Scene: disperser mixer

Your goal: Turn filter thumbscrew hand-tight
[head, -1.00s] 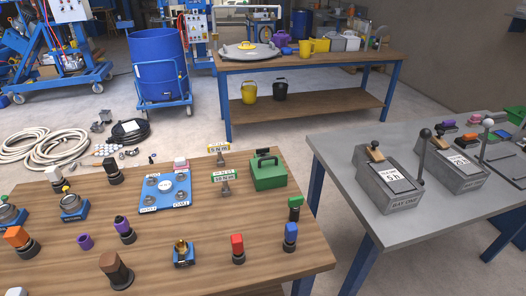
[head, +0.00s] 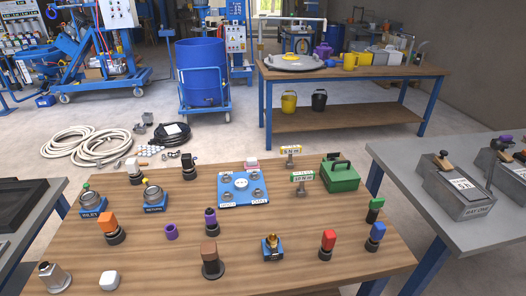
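Neither of my grippers is in view. No part that I can surely tell as the filter thumbscrew shows at this size. Small fittings stand on the wooden bench (head: 130,262). A brass fitting on a blue block (head: 271,247) is near the front middle. Two metal fittings on labelled blue bases, one at the far left (head: 90,203) and one beside it (head: 153,198), stand at the back left. A blue plate (head: 228,185) with round knobs at its corners lies at the back middle.
Orange, brown, purple, red, blue and green capped pieces stand around the wooden bench. A green box (head: 340,177) sits at its back right. A grey table (head: 405,160) with grey boxes stands right. A blue drum (head: 201,75) and coiled hoses (head: 75,145) are on the floor behind.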

